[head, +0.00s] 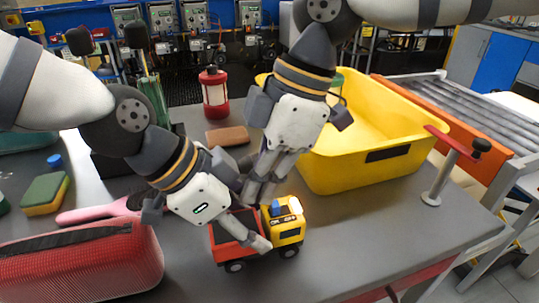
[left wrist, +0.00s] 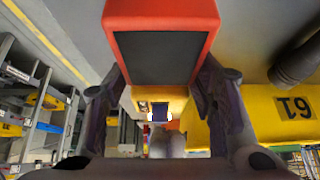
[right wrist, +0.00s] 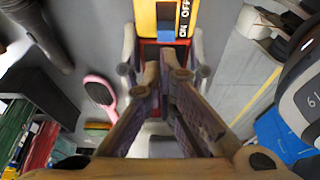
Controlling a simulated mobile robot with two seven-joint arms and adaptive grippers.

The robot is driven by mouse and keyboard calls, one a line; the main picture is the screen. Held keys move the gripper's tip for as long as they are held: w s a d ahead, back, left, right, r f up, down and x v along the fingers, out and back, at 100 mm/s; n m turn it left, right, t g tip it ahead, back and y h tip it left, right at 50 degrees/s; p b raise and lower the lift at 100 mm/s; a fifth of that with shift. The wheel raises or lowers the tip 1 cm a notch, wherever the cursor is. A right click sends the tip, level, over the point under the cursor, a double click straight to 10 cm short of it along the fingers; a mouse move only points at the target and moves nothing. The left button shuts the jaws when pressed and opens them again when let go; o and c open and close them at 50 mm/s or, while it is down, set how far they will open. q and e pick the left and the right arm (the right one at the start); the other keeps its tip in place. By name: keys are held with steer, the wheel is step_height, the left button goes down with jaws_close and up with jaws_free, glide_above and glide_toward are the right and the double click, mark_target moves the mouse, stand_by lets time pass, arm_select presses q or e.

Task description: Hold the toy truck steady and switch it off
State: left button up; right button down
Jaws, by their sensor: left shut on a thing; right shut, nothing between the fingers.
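The toy truck stands upright on the grey table, with a yellow cab (head: 291,231) and a red bed (head: 226,236). A glowing white light (head: 296,205) shows on the cab. My left gripper (head: 250,226) is shut on the truck, its fingers along both sides; the red bed also shows large in the left wrist view (left wrist: 160,15). In the right wrist view, a blue switch (right wrist: 166,37) sits at the ON end of its dark slot, beside an ON/OFF label (right wrist: 184,18). My right gripper (right wrist: 165,66) is shut and empty, close to the switch; contact is unclear.
A yellow bin (head: 360,178) stands behind and right of the truck. A red mesh case (head: 80,262), a pink hairbrush (right wrist: 100,92) and a sponge (head: 45,193) lie to the left. A red lantern (head: 214,95) and a brown block (head: 228,137) are behind.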

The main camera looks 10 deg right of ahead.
mark_target(290, 206)
steer(key=shift+x, duration=0.85)
steer(key=shift+d, duration=1.05)
arm_select(q)
steer(key=shift+f, duration=0.1)
arm_select(e)
steer(key=v, duration=1)
steer(key=shift+w+a, duration=0.1)
arm_select(q)
steer(key=o, duration=1.5)
